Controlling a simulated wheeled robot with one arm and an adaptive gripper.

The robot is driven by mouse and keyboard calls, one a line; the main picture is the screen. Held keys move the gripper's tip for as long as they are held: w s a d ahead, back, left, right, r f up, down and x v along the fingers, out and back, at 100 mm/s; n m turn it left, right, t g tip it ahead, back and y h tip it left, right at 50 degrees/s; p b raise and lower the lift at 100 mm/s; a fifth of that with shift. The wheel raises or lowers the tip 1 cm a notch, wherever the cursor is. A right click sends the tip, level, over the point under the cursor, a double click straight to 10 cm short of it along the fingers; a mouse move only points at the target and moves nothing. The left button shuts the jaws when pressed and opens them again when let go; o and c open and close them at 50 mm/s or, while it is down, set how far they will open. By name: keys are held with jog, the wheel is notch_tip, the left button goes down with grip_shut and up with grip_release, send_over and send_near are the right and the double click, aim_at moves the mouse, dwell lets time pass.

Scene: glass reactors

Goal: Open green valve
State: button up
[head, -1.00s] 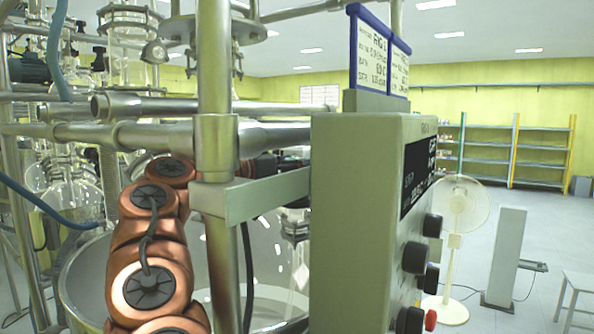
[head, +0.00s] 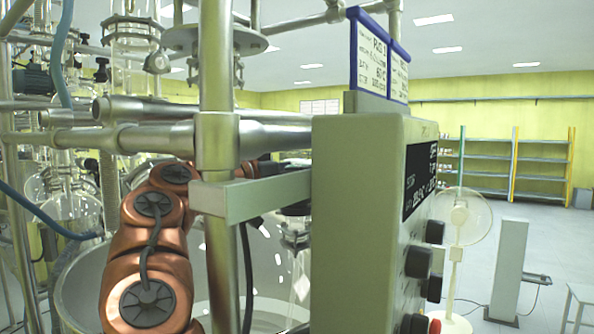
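No green valve can be made out in the head view. My copper-coloured arm rises at the lower left, in front of a large glass vessel (head: 90,285). The arm bends right and passes behind a vertical metal post (head: 217,95) and a bracket. A dark part shows just right of the post, but my gripper's fingers cannot be made out there. The post, the bracket and the control box hide that area.
A grey-green control box (head: 362,225) with black knobs and a red button stands close in front, fixed to the post by a bracket (head: 255,194). Horizontal metal pipes (head: 75,140) cross at left. A fan (head: 460,215) and shelves (head: 540,165) stand at right, with open floor.

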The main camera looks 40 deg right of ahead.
jog(key=s+a, duration=0.1)
jog(key=a, duration=1.1)
jog(key=shift+s, duration=0.15)
